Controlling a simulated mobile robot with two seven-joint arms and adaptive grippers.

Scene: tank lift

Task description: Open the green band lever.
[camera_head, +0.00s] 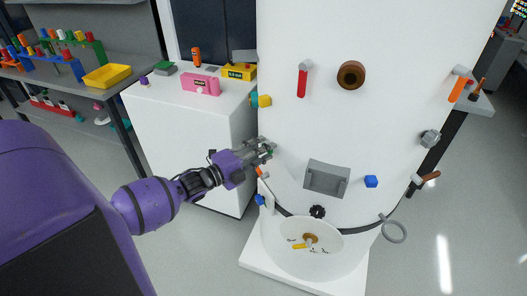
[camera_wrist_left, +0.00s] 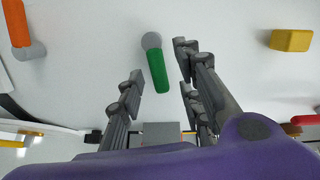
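The green band lever (camera_wrist_left: 158,68) shows in the left wrist view, a short green handle on a round grey pivot against the white tank wall. My left gripper (camera_wrist_left: 160,72) is open, with its fingers on either side of the handle. Gaps show between the handle and both sets of fingers; I cannot tell how far the lever is in depth. In the head view my left gripper (camera_head: 267,149) is at the left side of the white tank (camera_head: 390,110) and mostly hides the lever. My right gripper is not in view.
An orange handle (camera_wrist_left: 18,25) and a yellow block (camera_wrist_left: 291,40) flank the lever on the tank. A white cabinet (camera_head: 190,130) with a pink box (camera_head: 201,86) stands left of the tank. A grey bracket (camera_head: 326,178) and a basin (camera_head: 275,248) are lower right.

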